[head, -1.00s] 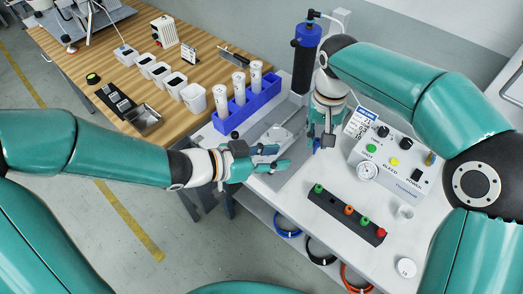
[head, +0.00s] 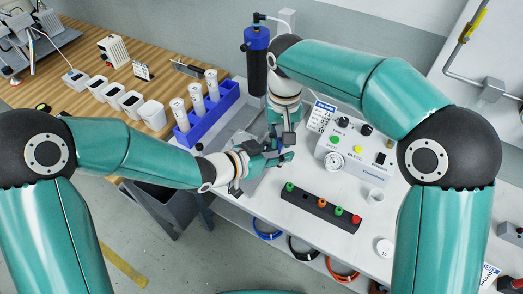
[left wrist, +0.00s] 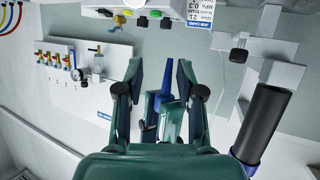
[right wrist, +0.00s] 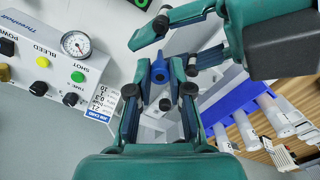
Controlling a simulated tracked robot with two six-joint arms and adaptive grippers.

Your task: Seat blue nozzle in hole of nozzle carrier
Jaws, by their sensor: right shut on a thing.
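My right gripper (right wrist: 160,70) is shut on the blue nozzle (right wrist: 158,72), which shows between its fingertips in the right wrist view. The nozzle also shows in the left wrist view (left wrist: 168,84), with its narrow tip at the top. My left gripper (left wrist: 158,80) is open, its two fingers on either side of the nozzle and apart from it. In the head view my left gripper (head: 272,160) and right gripper (head: 283,138) are close together above the white bench. The nozzle carrier (head: 318,210), a dark bar holding green, orange and red nozzles, lies in front of them to the right.
A control box (head: 345,158) with a gauge stands right of the grippers. A blue rack (head: 212,118) with white tubes stands to the left. A dark cylinder with a blue cap (head: 257,60) is behind. A small white cup (head: 376,195) stands right of the carrier.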

